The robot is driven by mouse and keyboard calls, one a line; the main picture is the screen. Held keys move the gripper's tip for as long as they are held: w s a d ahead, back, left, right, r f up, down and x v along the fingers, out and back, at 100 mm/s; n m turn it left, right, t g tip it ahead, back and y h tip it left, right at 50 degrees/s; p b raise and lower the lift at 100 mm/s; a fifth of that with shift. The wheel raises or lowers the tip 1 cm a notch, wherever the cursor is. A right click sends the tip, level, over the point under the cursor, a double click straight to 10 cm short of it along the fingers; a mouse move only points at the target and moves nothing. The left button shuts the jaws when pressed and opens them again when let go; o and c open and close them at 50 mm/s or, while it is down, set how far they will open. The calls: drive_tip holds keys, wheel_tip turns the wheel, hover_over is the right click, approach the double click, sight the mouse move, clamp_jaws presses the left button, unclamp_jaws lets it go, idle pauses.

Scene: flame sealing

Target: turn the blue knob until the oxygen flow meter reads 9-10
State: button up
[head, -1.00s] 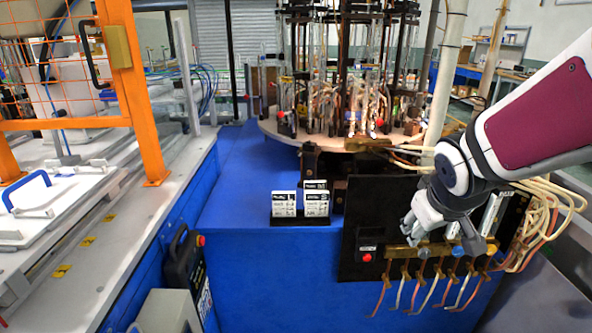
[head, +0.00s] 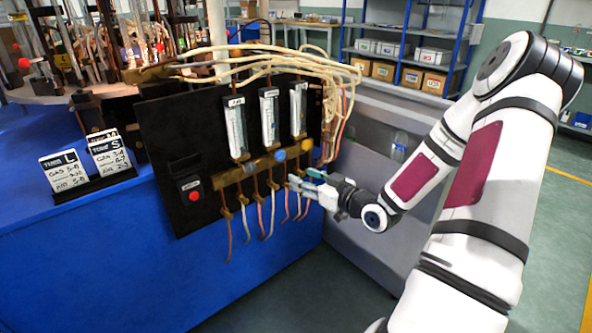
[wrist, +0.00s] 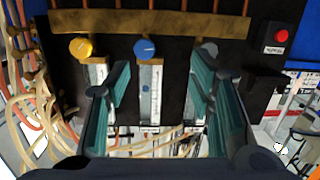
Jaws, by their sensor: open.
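The blue knob (head: 280,156) sits on the brass bar at the foot of the middle flow meter (head: 269,118) on the black panel. In the wrist view the blue knob (wrist: 145,48) shows with the panel upside down, and its flow meter (wrist: 150,92) runs below it. The meter's reading is too small to tell. My gripper (head: 303,181) is open and empty, just below and right of the blue knob in the head view. In the wrist view its teal-padded fingers (wrist: 165,75) stand apart, with the knob ahead between their directions, apparently not touched.
A yellow knob (head: 306,145) and a grey knob (head: 250,167) flank the blue one. A red button (head: 194,196) is at the panel's left. Copper and white tubes hang below the brass bar (head: 228,177), and pale hoses (head: 270,55) loop above. Two sign cards (head: 105,150) stand on the blue table.

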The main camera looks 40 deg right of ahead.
sight(282, 157)
drive_tip(key=shift+m+t, duration=0.5)
drive_tip(key=shift+t, duration=0.2)
drive_tip(key=w+b, duration=0.1)
drive_tip(key=w, duration=0.3)
drive_tip(key=w+d+b, duration=0.1)
drive_tip(key=w, duration=0.3)
drive_tip(key=w+b, duration=0.1)
drive_tip(key=w, duration=0.3)
drive_tip(key=shift+w+d+b, duration=0.15)
drive_tip(key=shift+d+b, duration=0.15)
drive_tip(key=shift+d, duration=0.05)
drive_tip(key=shift+c, duration=0.6)
drive_tip(key=c, duration=1)
